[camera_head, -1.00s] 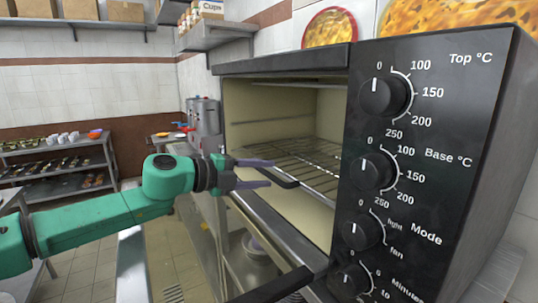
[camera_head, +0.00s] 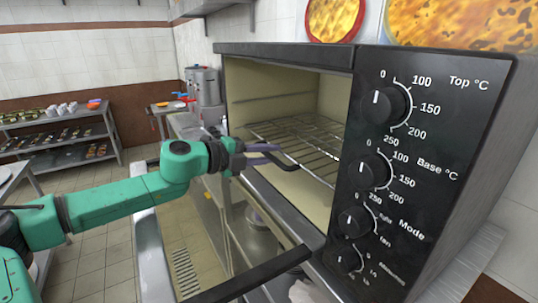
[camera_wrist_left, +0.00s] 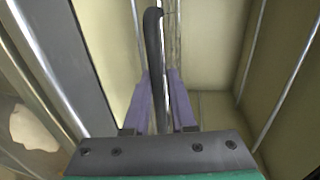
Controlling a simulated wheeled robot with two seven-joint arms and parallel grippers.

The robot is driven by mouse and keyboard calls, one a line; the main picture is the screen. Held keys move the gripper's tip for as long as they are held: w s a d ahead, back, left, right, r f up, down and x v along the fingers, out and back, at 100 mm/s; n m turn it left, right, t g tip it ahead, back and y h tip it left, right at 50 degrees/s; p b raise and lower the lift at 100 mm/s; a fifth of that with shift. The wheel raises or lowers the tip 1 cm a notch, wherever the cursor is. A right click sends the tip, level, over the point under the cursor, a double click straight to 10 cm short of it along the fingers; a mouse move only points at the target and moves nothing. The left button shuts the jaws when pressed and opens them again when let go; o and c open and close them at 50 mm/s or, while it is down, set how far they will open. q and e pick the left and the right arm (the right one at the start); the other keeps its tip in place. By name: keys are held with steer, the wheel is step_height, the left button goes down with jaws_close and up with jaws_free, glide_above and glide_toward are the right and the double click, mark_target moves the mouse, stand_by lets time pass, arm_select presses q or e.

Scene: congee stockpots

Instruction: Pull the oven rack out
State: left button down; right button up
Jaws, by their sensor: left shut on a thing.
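The oven (camera_head: 450,130) stands open on the right in the head view. Its wire rack (camera_head: 312,140) lies level inside, with a dark front handle (camera_head: 287,164) at the opening. My left gripper (camera_head: 272,154) is at the front of the oven mouth, shut on this handle. In the left wrist view, the dark handle (camera_wrist_left: 153,50) runs between the two purple fingers (camera_wrist_left: 160,95) of my left gripper. The fingers hide part of the handle in the head view. My right gripper is not in view.
The oven door is folded down, with its dark handle bar (camera_head: 255,274) low in front. Steel shelves with dishes (camera_head: 60,140) stand at the far left. A metal urn (camera_head: 203,88) stands behind the oven's left side. Open floor (camera_head: 100,250) lies at the left.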

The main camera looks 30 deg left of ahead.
arm_select(q)
steer(key=shift+s+f, duration=0.1)
steer(key=shift+f, duration=0.25)
stand_by(0.7)
